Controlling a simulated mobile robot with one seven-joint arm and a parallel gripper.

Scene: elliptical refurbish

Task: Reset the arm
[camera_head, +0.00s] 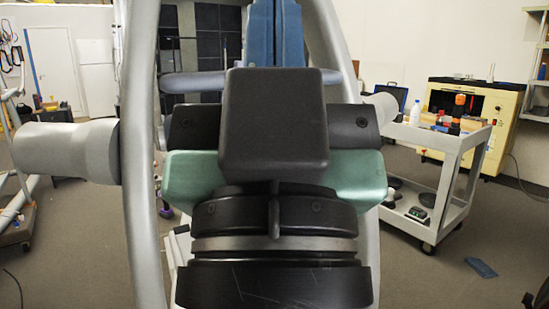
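A large black rounded block (273,122) fills the middle of the head view. Pale green rounded parts show on both sides below it. Under them are stacked black round housings with a metal ring, close to the camera. These may be links of my own arm, but I cannot be sure. No gripper fingers show anywhere, so whether my gripper is open or shut is hidden.
Grey curved tubes (141,155) rise on both sides of the middle. A grey two-shelf cart (449,160) with bottles and tools stands right, before a yellow cabinet (501,122). A blue flat object (481,267) lies on the floor. Carpet at lower left is mostly clear.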

